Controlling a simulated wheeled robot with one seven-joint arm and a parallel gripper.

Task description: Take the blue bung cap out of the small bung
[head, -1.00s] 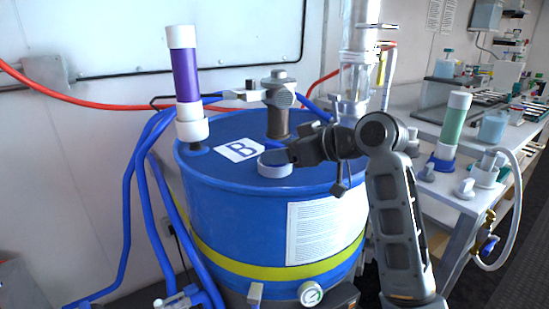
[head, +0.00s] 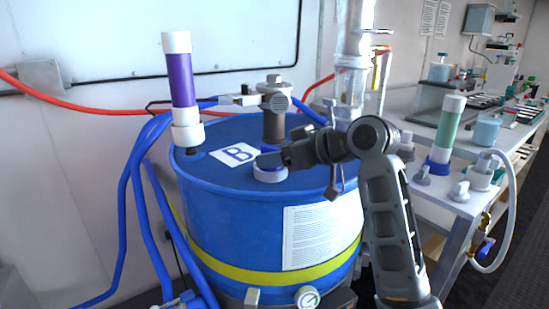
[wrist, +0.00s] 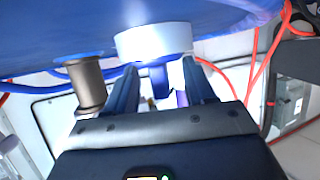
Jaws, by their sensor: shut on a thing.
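The small bung is a white ring (head: 270,175) on top of the blue drum (head: 235,200), right of the label marked B. In the wrist view the white ring (wrist: 153,41) is at top centre, with the blue bung cap (wrist: 159,78) at it. My gripper (head: 272,160) is over the bung from the right in the head view and covers much of its top. In the wrist view its two fingers (wrist: 160,84) stand on either side of the blue cap and are shut on it. Finger contact is partly hidden.
A metal pump fitting (head: 275,110) rises from the drum just behind the bung. A white and purple tube (head: 182,85) stands at the drum's left edge. Blue hoses hang at left. A bench (head: 440,190) with a green tube stands at right.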

